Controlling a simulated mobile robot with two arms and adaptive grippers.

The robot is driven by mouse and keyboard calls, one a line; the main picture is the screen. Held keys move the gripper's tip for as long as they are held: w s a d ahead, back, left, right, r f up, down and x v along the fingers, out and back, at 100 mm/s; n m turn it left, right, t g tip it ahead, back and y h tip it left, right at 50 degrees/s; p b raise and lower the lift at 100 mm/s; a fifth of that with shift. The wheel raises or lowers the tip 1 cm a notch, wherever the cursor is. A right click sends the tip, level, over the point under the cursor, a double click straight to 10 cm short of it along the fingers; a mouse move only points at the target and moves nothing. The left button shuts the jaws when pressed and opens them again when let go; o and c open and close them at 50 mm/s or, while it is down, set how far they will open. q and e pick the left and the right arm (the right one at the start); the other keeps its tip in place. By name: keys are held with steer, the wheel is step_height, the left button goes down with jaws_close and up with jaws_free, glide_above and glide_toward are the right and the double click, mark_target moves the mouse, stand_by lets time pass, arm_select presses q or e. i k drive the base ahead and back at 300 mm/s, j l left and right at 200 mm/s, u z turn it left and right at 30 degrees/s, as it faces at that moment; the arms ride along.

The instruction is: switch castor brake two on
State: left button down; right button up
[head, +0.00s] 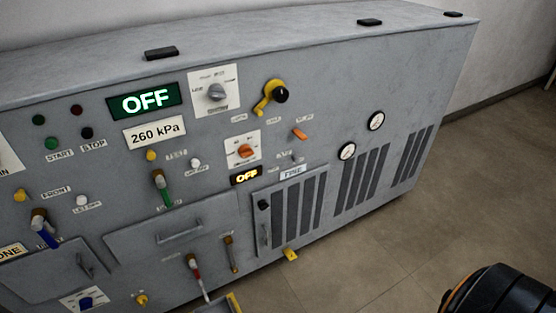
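A grey machine cabinet (225,135) fills most of the head view. A small yellow pedal-like part (290,254) sticks out at its lower edge, below a louvred door. Another small yellow part (141,299) is low on the front at the left. I see no label that tells which of them is castor brake two, and I cannot tell whether either is on or off. Neither of my grippers is in view. A black and orange part of my own arm shows at the lower right corner.
Levers with red (195,272), green (163,189) and blue (44,231) parts stick out of the front. Tiled floor (375,250) right of the cabinet looks clear.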

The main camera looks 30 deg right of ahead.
mark_target(290, 255)
steer(key=z, duration=1.1)
